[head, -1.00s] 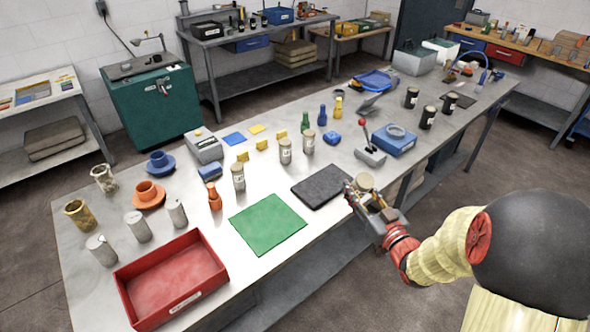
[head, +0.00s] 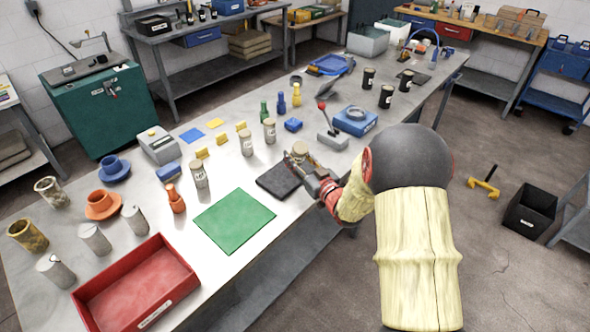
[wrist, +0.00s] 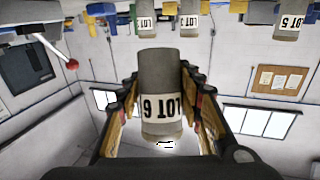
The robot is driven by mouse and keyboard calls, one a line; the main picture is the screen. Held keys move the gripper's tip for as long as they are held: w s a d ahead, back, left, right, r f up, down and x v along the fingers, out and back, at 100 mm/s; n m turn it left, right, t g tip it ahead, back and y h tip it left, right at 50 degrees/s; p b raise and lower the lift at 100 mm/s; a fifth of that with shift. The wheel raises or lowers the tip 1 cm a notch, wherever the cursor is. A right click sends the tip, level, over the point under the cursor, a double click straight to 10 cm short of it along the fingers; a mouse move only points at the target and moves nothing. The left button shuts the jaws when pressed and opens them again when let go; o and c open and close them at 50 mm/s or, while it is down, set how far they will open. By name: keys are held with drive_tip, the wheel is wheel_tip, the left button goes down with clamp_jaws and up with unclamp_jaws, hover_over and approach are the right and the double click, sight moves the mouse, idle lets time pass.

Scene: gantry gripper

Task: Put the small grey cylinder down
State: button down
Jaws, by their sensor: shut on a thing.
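My gripper (head: 309,166) is shut on a small grey cylinder with a tan top (head: 299,148), held upright. The cylinder also shows in the wrist view (wrist: 160,80), between both fingers, with a white "LOT 6" label that appears upside down. In the head view it appears by the far right edge of a dark pad (head: 277,181) on the workbench. I cannot tell the exact gap under it.
A green mat (head: 234,220) and a red tray (head: 137,287) lie left of the pad. Similar labelled cylinders (head: 247,143) stand behind it. A red-knobbed lever device (head: 331,138) and a blue box (head: 356,121) stand to the right.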

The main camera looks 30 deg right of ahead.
drive_tip(key=shift+w+d+f+b, duration=0.25)
drive_tip(key=shift+w+f+b, duration=0.05)
drive_tip(key=shift+w+f, duration=0.75)
drive_tip(key=shift+f+b, duration=0.75)
drive_tip(key=shift+f, duration=0.85)
drive_tip(key=shift+f, duration=0.1)
drive_tip(key=shift+f, duration=0.15)
drive_tip(key=c, duration=1.2)
unclamp_jaws()
